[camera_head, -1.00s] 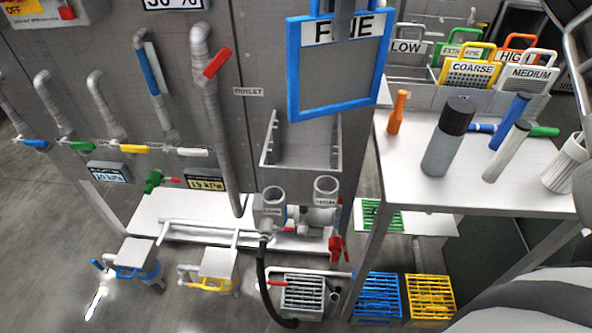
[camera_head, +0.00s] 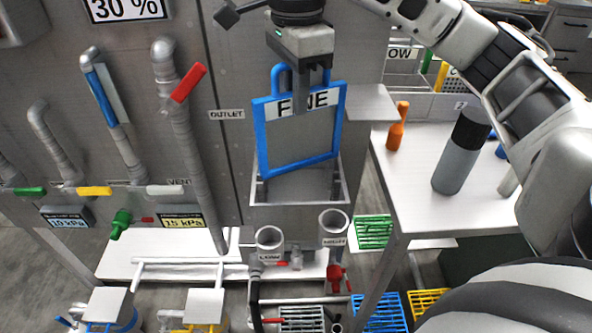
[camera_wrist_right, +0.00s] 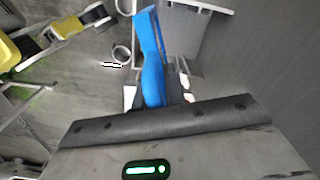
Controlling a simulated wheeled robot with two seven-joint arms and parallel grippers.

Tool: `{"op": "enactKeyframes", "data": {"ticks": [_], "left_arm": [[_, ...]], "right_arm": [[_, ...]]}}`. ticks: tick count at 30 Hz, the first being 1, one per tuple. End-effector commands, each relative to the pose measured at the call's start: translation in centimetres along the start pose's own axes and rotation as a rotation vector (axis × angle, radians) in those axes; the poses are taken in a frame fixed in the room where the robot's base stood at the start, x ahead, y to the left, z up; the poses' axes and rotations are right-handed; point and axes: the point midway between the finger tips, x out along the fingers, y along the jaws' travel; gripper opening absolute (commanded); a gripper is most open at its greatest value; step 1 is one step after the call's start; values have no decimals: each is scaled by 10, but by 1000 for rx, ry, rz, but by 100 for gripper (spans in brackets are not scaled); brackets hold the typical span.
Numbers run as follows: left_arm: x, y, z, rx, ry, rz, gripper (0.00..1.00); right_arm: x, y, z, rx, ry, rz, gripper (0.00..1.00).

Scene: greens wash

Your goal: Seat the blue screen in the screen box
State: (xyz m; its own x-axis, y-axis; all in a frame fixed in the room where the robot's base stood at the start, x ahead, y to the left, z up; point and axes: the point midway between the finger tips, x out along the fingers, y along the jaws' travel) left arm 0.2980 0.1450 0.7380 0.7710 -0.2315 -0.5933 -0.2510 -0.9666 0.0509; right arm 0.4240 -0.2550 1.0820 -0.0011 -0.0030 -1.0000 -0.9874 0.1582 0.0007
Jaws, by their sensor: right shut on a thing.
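The blue screen (camera_head: 299,137) is a blue square frame with a grey panel and a FINE label. My right gripper (camera_head: 300,90) is shut on its top handle and holds it slightly tilted. The screen box (camera_head: 298,216) is a grey open-topped box on the wall below the OUTLET label. The screen's lower edge is at or just above the box mouth; I cannot tell if it has entered. In the right wrist view the blue screen (camera_wrist_right: 148,45) is seen edge-on in the jaws, with a grey box wall beside it. My left gripper is not in view.
A red-handled pipe (camera_head: 188,82) is at left. The table (camera_head: 420,190) at right holds an orange tool (camera_head: 397,126) and a grey bottle (camera_head: 462,150).

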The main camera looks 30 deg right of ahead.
Motion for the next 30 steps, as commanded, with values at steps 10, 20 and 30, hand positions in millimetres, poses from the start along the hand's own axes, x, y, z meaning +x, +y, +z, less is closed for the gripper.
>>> {"op": "enactKeyframes", "data": {"ticks": [10,20,30], "left_arm": [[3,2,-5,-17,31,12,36],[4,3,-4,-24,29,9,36],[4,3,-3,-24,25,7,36]], "right_arm": [[83,0,0,-1,1,1,0],[112,0,0,-1,1,1,0],[138,0,1,-2,0,-2,0]]}}
